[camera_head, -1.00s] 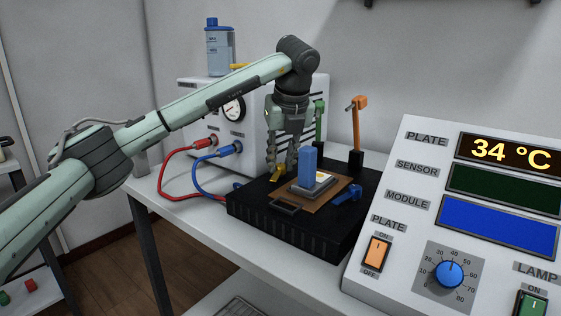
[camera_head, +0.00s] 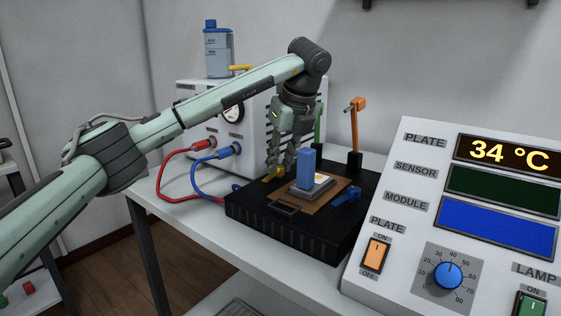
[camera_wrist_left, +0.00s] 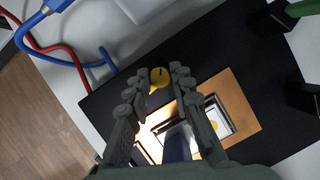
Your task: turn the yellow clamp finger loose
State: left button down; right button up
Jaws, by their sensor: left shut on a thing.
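The yellow clamp finger (camera_head: 275,174) sits on the black base (camera_head: 285,227), at the left edge of the copper-coloured plate (camera_head: 335,190). My left gripper (camera_head: 282,172) points down over it, fingers around its round yellow head. In the left wrist view, the yellow finger (camera_wrist_left: 160,77) shows between the two grey fingertips (camera_wrist_left: 163,73), with a dark mark on its head. The gripper is shut on it. The fingers hide part of it in the head view. My right gripper is out of view.
A tall blue block (camera_head: 306,164) stands on the module close to the gripper's right. A blue clamp finger (camera_head: 347,195) lies on the right. Orange (camera_head: 355,128) and green posts stand behind. Red and blue cables (camera_head: 195,180) loop left. The control panel (camera_head: 400,265) fills the right.

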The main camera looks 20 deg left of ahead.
pick_arm(q)
jog(key=c, duration=1.3)
grip_release()
jog(key=v, duration=1.2)
